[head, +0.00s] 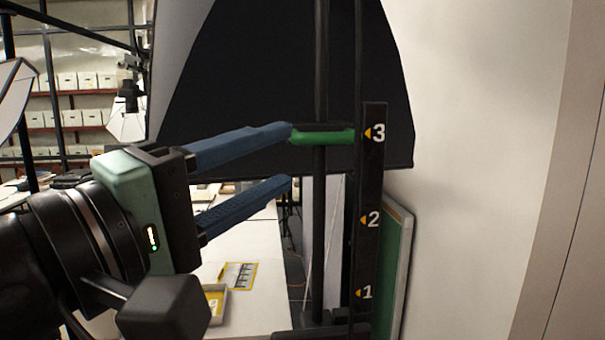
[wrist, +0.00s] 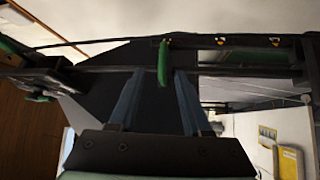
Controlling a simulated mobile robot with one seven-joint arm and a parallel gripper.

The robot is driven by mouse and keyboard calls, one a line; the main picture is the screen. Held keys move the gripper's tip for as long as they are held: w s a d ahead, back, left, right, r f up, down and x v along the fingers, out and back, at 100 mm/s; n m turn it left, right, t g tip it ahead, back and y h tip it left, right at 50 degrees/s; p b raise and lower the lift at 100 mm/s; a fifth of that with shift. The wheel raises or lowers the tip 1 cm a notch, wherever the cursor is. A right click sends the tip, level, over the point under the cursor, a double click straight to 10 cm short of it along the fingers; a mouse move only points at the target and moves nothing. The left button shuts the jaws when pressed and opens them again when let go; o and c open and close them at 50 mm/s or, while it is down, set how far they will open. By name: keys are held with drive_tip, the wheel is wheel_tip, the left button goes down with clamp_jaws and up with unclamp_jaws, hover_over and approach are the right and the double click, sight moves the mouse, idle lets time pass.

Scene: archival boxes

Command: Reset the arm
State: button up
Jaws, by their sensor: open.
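My gripper (head: 289,157) has two blue fingers, spread apart with nothing between them. It points right in the head view, toward a black upright stand (head: 320,230). A green handle (head: 326,137) sticks out from the stand, level with the 3 on a black numbered scale (head: 372,190). The upper fingertip appears right at the handle's left end; I cannot tell whether they touch. In the wrist view, the green handle (wrist: 163,63) shows just beyond the fingertips of my gripper (wrist: 155,75), between their lines.
A large black panel (head: 270,80) stands behind the stand. A white table (head: 250,300) with a tray (head: 216,302) and a yellow-edged card (head: 238,275) lies below. A green board (head: 395,280) leans at the right wall. Shelves of boxes (head: 85,80) are far left.

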drive_tip(key=shift+v, duration=0.8)
drive_tip(key=s+m+t+y+b, duration=0.2)
drive_tip(key=t+y, duration=0.2)
drive_tip(key=s+d+f+m+t+y+b, duration=0.1)
drive_tip(key=m+t+y+b, duration=0.2)
drive_tip(key=t+y, duration=0.2)
drive_tip(key=s+m+t+y+b, duration=0.2)
drive_tip(key=t+y+b, duration=0.1)
drive_tip(key=t+y, duration=0.1)
drive_tip(key=shift+s+d+f+m+y, duration=0.15)
drive_tip(key=shift+s+f+m+y, duration=0.05)
drive_tip(key=shift+s+m+y, duration=0.1)
drive_tip(key=shift+f+b, duration=0.1)
drive_tip(key=shift+b, duration=0.2)
idle(0.8)
